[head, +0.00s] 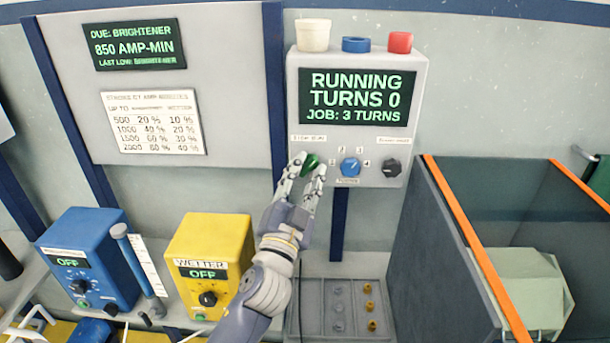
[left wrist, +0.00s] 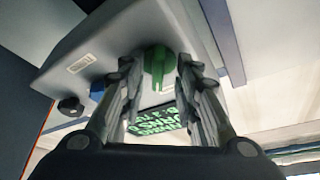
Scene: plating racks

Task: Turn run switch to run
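The green run switch (head: 311,163) is a knob on the lower left of the grey control box (head: 350,150). The box display (head: 358,97) reads RUNNING, TURNS 0, JOB: 3 TURNS. My left gripper (head: 307,167) is at the switch, with one finger on each side of it. In the left wrist view the green switch (left wrist: 158,65) stands between the fingertips (left wrist: 158,75), with narrow gaps beside it, so the fingers look open around it. The knob's exact pointing direction is partly hidden by the fingers. My right gripper is not in view.
A blue knob (head: 350,166) and a black knob (head: 391,167) sit right of the switch. White, blue and red parts stand on the box. Blue (head: 95,255) and yellow (head: 210,262) units reading OFF stand lower left; an orange-rimmed tank (head: 470,250) is at right.

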